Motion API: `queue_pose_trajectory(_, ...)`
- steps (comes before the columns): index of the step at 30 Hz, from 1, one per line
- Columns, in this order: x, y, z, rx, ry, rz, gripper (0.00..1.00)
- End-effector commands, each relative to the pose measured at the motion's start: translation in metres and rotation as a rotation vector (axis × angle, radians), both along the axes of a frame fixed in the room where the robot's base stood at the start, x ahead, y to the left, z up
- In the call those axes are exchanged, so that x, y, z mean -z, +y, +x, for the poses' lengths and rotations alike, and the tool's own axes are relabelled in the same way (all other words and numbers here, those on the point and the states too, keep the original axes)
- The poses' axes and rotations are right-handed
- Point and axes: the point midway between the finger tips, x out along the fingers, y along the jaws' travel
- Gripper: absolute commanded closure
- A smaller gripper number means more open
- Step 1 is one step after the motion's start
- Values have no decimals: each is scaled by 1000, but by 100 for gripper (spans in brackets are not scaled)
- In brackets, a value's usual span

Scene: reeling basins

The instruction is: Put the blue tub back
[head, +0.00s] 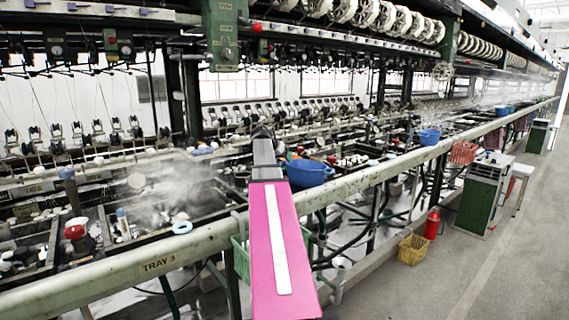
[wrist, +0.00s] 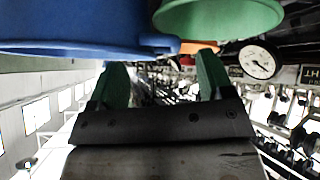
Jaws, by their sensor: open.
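A blue tub (head: 308,174) sits at the rail of the reeling basins, just right of the end of my pink arm in the head view. A second blue tub (head: 429,136) stands farther along the same rail. In the wrist view a large blue tub (wrist: 75,35) fills the upper left, cut off by the frame edge. My gripper (wrist: 162,78) shows there with its two green fingers apart and nothing seen between them. The blue tub lies beyond the fingertips in the picture; I cannot tell the gap. My arm hides the gripper in the head view.
A green tub (wrist: 222,14) and a gauge (wrist: 258,61) show in the wrist view. Steaming basins lie behind the rail (head: 95,272) marked TRAY 3. A yellow basket (head: 413,249), red extinguisher (head: 432,224) and green cabinet (head: 486,194) stand right.

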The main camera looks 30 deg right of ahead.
Motion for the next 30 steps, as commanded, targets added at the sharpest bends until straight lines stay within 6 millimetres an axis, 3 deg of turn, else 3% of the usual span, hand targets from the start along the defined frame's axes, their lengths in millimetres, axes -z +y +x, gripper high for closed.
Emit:
queue_pose_trajectory(6, -31, 31, -10, 0, 0, -1, 26)
queue_pose_trajectory(12, -50, 48, -16, 0, 0, -1, 26)
queue_pose_trajectory(30, -56, 54, -17, 1, 1, 0, 26)
